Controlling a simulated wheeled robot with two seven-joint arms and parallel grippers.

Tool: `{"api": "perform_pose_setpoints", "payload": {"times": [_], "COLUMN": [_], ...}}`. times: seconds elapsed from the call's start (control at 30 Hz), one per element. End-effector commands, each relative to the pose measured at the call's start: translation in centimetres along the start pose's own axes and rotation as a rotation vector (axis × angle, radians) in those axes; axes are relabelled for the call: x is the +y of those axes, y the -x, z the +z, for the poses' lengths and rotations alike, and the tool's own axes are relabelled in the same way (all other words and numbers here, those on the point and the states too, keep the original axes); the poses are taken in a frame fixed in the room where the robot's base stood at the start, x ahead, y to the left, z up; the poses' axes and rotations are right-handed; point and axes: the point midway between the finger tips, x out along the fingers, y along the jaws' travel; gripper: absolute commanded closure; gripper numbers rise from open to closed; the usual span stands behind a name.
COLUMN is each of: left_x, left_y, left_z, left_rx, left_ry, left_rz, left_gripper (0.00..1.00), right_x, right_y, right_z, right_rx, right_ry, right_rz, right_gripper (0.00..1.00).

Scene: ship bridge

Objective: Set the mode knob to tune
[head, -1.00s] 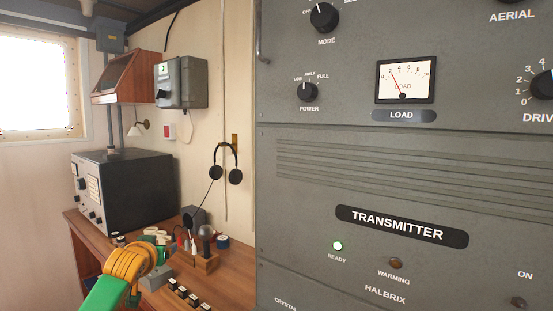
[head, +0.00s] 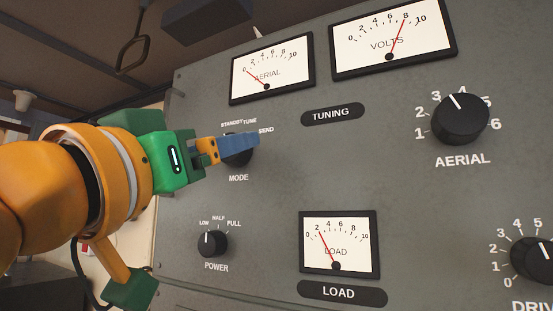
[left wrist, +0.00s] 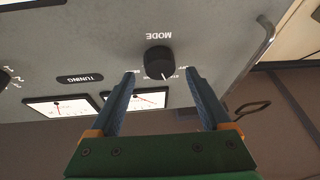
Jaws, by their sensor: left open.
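The black mode knob (head: 238,156) is on the grey transmitter panel, left of centre in the head view, partly hidden by my left gripper (head: 240,146). STANDBY, TUNE and SEND labels show above it. In the left wrist view the mode knob (left wrist: 158,61) appears upside down, between and just beyond the two blue fingertips of my left gripper (left wrist: 160,72). The fingers are open, with a gap on each side of the knob. Its white mark points down and slightly right there, seemingly to the STANDBY side; the label is partly hidden.
The power knob (head: 212,243) is below the mode knob. The load meter (head: 340,243), aerial meter (head: 271,70) and aerial knob (head: 460,120) are to the right. A panel handle (left wrist: 257,47) and a hanging loop (left wrist: 252,108) show in the left wrist view.

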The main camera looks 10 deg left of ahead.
Motion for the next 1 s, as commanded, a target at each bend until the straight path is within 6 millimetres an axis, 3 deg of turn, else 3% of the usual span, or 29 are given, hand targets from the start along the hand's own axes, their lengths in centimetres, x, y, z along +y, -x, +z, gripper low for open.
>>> {"api": "perform_pose_setpoints", "payload": {"times": [0.23, 0.27, 0.5, 0.57, 1.0], "left_x": [-0.07, -0.07, -0.08, -0.08, -0.26], "left_y": [-0.29, -0.29, -0.27, -0.27, -0.23], "left_z": [0.14, 0.14, 0.11, 0.09, 0.11], "left_rx": [0.000, 0.000, 0.001, 0.001, 0.014], "left_ry": [0.000, 0.000, 0.000, 0.000, -0.121], "left_rz": [-0.001, -0.001, -0.001, -0.001, 0.051], "left_gripper": [0.18, 0.24, 0.89, 1.00, 1.00], "right_x": [-0.07, -0.06, 0.09, 0.16, 0.34], "right_y": [0.10, 0.09, 0.09, 0.09, -0.29], "right_z": [-0.04, -0.06, -0.09, -0.09, -0.08], "right_rx": [0.000, 0.001, 0.001, 0.002, 0.002], "right_ry": [0.000, 0.001, 0.002, 0.002, 0.003], "right_rz": [-0.001, -0.001, 0.001, 0.002, 0.005], "right_gripper": [0.50, 0.50, 0.50, 0.50, 0.50]}}
